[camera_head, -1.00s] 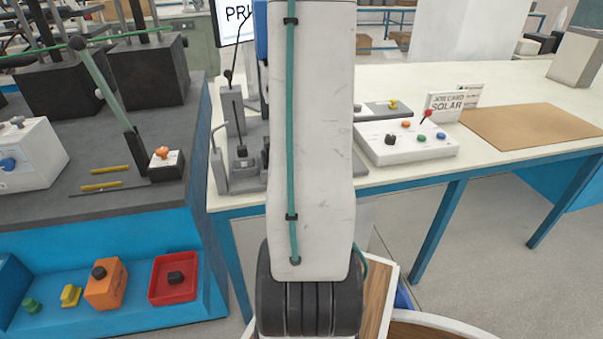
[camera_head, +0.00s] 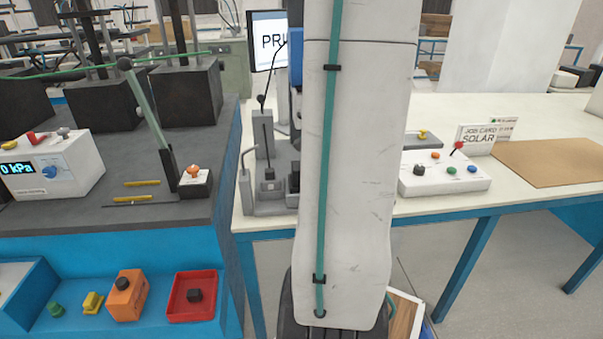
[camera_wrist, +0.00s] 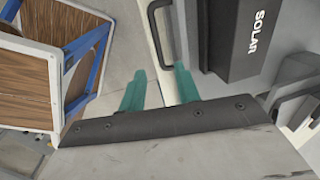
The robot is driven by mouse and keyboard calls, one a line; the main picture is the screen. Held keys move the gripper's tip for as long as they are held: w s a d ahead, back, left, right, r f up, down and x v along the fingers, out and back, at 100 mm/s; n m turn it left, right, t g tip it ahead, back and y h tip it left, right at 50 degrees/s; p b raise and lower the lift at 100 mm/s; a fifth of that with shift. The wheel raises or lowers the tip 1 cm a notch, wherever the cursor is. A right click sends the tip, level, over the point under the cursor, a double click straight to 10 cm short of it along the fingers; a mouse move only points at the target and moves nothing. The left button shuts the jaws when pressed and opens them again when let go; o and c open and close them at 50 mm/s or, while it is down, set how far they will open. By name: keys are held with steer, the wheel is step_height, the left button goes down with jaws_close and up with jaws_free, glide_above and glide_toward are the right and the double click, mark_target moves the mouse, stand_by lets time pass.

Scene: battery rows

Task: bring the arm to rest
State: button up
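My arm (camera_head: 350,170) stands upright in the middle of the head view, its pale link with a green cable covering much of the bench behind it. My gripper (camera_wrist: 160,92) shows in the wrist view as two teal fingers set apart, with nothing between them. It is open and empty. The gripper is not visible in the head view.
A white bench (camera_head: 540,215) on blue legs carries a button box (camera_head: 445,180), a SOLAR job card (camera_head: 480,137) and a brown mat (camera_head: 550,163). A dark-topped blue bench (camera_head: 130,245) at left holds a kPa meter (camera_head: 55,165). A black handle (camera_wrist: 155,30) is near the fingers.

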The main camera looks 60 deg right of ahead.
stand_by(0.3)
steer(key=a+r+n, duration=0.5)
steer(key=a+n, duration=0.4)
steer(key=a, duration=0.3)
steer(key=w+a+r+n+y, duration=0.1)
steer(key=a+r+n, duration=0.4)
steer(key=a+n, duration=0.5)
steer(key=a+r+n, duration=0.4)
steer(key=a+n, duration=0.5)
steer(key=a, duration=0.7)
steer(key=shift+w+r+y, duration=0.15)
steer(key=shift+r+y, duration=0.25)
